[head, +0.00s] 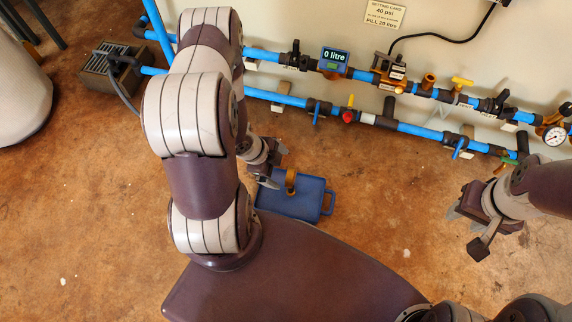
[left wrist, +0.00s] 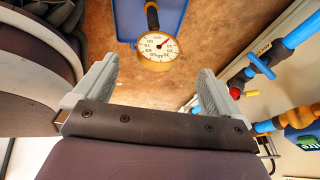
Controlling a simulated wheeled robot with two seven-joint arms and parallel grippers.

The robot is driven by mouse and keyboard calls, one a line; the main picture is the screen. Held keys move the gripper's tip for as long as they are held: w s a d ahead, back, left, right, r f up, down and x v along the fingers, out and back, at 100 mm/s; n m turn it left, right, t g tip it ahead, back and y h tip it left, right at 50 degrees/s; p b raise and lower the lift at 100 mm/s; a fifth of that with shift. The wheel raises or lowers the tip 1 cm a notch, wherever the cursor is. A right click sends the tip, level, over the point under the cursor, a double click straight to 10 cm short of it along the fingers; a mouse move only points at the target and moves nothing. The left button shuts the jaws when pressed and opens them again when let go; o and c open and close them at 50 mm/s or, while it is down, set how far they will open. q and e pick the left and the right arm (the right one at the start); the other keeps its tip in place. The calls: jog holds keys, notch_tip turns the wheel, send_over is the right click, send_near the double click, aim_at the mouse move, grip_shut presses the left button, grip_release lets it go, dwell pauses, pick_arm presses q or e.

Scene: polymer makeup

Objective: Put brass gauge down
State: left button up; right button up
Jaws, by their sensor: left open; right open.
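The brass gauge (left wrist: 157,47) shows its round white dial and brass rim in the left wrist view, with a dark stem over a blue case. In the head view the gauge (head: 290,180) appears edge-on at the far side of the blue case (head: 312,203), which lies on the floor; exact contact is unclear. My left gripper (head: 273,165) is open, just left of the gauge. In the left wrist view the gauge lies between the lines of the two fingers (left wrist: 157,72), apart from both. My right gripper (head: 468,228) is open and empty at the right.
Blue pipes (head: 275,97) with valves run along the wall behind. A digital meter (head: 334,61) reads 0 litre. Another dial gauge (head: 554,135) is at the pipe's right end. A grey crate-like box (head: 101,72) stands at the back left. The floor right of the case is clear.

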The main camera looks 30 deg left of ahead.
pick_arm(q)
jog(key=w+a+r+n+y, duration=0.1)
jog(key=w+r+n+y, duration=0.15)
jog(key=r, duration=0.45)
jog(key=w+a+r+n+y, duration=0.2)
jog(key=r+n, duration=0.2)
jog(key=r, duration=0.3)
jog(key=s+d+r+n+g, duration=0.1)
jog(key=s+d+r+n, duration=0.25)
jog(key=r, duration=0.25)
jog(key=s+d+r+n+g, duration=0.1)
jog(key=s+d+r+n, duration=0.2)
jog(key=d+r+n, duration=0.25)
notch_tip(320, 180, up, 48)
jog(key=p, duration=4.8)
jog(key=shift+a+h, duration=0.15)
jog(key=shift+h, duration=0.2)
pick_arm(e)
notch_tip(320, 180, up, 49)
pick_arm(q)
jog(key=shift+m, duration=0.25)
